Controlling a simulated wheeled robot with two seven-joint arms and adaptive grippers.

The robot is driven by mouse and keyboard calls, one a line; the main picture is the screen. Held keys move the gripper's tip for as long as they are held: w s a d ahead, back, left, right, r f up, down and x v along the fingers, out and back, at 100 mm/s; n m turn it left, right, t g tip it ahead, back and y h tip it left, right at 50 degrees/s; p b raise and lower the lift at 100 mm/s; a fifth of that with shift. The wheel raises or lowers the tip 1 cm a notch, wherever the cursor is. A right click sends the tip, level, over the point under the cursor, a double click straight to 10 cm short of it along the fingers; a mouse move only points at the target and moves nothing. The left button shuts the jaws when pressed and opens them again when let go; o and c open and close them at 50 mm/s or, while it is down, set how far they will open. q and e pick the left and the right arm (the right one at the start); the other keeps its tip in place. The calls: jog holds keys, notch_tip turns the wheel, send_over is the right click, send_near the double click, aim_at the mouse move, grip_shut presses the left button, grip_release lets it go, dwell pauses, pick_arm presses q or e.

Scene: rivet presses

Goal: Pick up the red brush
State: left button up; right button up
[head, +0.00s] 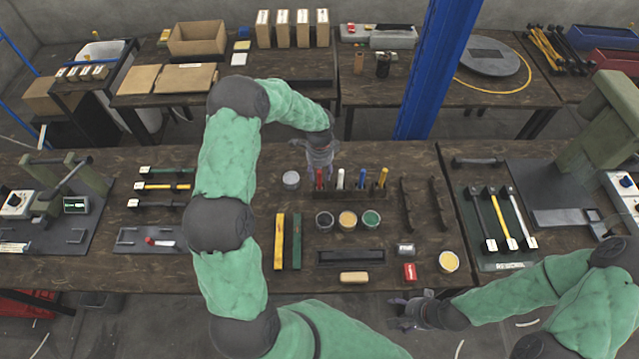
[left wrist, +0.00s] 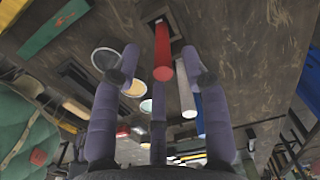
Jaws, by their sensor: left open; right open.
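The red brush (head: 320,178) stands upright at the left end of a dark rack (head: 352,193), beside a white brush (head: 340,179), a blue brush (head: 361,178) and a yellow brush (head: 382,178). My left gripper (head: 318,165) is at the red brush's top end and partly covers the view there. In the left wrist view the red brush (left wrist: 163,56) shows between the fingers of the left gripper (left wrist: 162,62). The fingers are open and apart from it. The white brush (left wrist: 186,95) is just right of it. My right gripper (head: 398,313) is open and empty by the table's front edge.
Three cups, dark (head: 325,220), yellow (head: 347,220) and green (head: 371,219), stand in front of the rack. A grey cup (head: 291,179) is to its left. Yellow (head: 279,241) and green (head: 297,241) bars lie front left. A blue post (head: 432,70) rises behind.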

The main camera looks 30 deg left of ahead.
aim_at(319, 177)
pick_arm(q)
jog(key=f, duration=0.3)
jog(key=shift+w+a+f, duration=0.15)
jog(key=shift+a+f, duration=0.05)
jog(key=shift+f, duration=0.15)
grip_shut()
notch_tip(319, 177, up, 10)
jog(key=shift+r, duration=0.1)
dwell(0.4)
